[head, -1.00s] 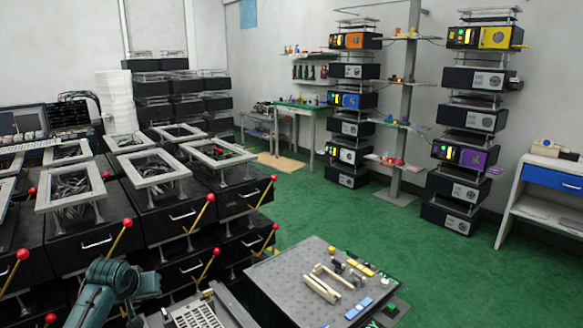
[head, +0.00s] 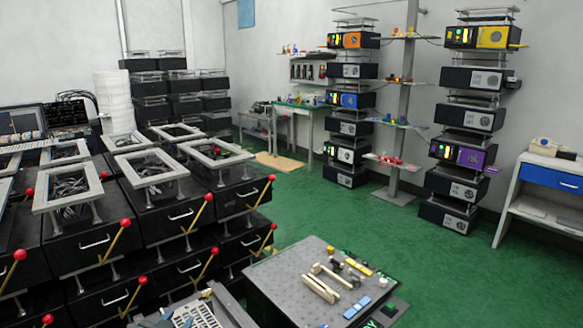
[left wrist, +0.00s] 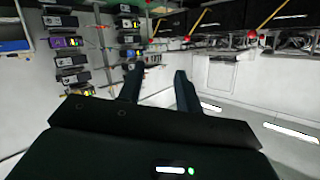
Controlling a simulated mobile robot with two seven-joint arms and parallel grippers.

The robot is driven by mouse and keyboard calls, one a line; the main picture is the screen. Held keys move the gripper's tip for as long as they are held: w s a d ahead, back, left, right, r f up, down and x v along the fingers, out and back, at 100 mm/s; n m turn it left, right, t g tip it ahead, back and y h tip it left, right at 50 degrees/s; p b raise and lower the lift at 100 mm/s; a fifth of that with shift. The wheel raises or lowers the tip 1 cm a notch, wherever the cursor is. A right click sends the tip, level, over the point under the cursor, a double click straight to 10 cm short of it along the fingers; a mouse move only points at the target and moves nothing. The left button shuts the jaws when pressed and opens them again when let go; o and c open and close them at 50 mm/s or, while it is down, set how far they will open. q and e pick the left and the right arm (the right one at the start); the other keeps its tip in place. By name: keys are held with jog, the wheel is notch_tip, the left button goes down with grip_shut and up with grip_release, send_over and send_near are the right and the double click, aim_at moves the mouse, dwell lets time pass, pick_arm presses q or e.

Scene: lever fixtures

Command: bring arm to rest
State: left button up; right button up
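My left gripper (left wrist: 159,78) shows in the left wrist view with its two dark fingers apart and nothing between them. My right gripper is in neither view. Levers with yellow rods and red knobs, such as one lever (head: 121,238) and another lever (head: 263,190), stand at the fronts of the black drawer units (head: 165,215).
A grey perforated table (head: 275,290) with small blocks stands at the bottom middle, a grey slotted tray (head: 200,312) beside it. Stacked instrument towers (head: 462,150) and a white bench (head: 540,200) stand farther back. The green floor (head: 330,220) between is clear.

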pick_arm(q)
jog(key=s+d+f+g+h, duration=0.1)
jog(key=s+d+f, duration=0.2)
jog(key=s, duration=0.6)
jog(key=s+d+f+g, duration=0.1)
jog(key=s+d+f, duration=0.2)
jog(key=s, duration=0.6)
jog(key=s+d+f+n+g+h, duration=0.1)
jog(key=s+d+f+g, duration=0.1)
jog(key=s+d, duration=0.3)
jog(key=s+f, duration=0.1)
jog(key=s, duration=0.2)
jog(key=shift+s+d+f+h, duration=0.2)
jog(key=shift+s+h, duration=0.1)
jog(key=shift+s, duration=0.1)
